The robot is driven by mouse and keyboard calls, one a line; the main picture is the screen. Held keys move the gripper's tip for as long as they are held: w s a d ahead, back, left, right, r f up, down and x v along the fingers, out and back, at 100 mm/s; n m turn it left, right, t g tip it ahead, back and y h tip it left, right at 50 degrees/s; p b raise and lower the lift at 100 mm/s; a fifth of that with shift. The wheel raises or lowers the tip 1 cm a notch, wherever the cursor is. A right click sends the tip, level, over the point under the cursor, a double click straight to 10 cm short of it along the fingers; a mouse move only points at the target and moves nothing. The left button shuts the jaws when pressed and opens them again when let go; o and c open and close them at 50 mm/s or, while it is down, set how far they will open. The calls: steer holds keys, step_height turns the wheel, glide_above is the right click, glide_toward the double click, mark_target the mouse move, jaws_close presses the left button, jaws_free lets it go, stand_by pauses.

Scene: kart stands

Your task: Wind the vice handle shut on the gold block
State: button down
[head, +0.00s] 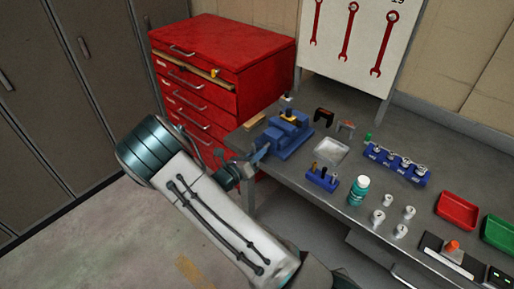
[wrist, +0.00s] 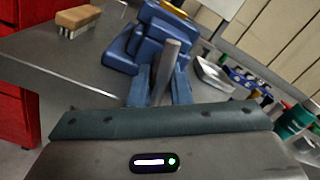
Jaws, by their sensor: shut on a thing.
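The blue vice (head: 290,138) stands at the left end of the grey bench, and its body fills the upper middle of the wrist view (wrist: 150,40). The gold block (head: 288,114) shows at the top of the vice, between its jaws; I cannot tell how tightly they meet it. My gripper (head: 261,154) is at the vice's near left side. In the wrist view, its two fingers (wrist: 161,90) are shut around the upright grey bar of the vice handle (wrist: 168,68). The rest of the handle is hidden.
A wooden-backed brush (wrist: 78,20) lies left of the vice. A grey tray (head: 331,151), a blue holder (head: 322,180) and a teal bottle (head: 358,190) stand to its right. A red drawer cabinet (head: 215,65) is behind my arm. Open floor lies in front.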

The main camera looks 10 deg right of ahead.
steer(key=shift+n+p, duration=0.55)
steer(key=shift+n, duration=0.35)
steer(key=c, duration=1.3)
jaws_free()
steer(key=b+v, duration=0.2)
steer(key=v, duration=1.2)
steer(key=shift+b, duration=0.35)
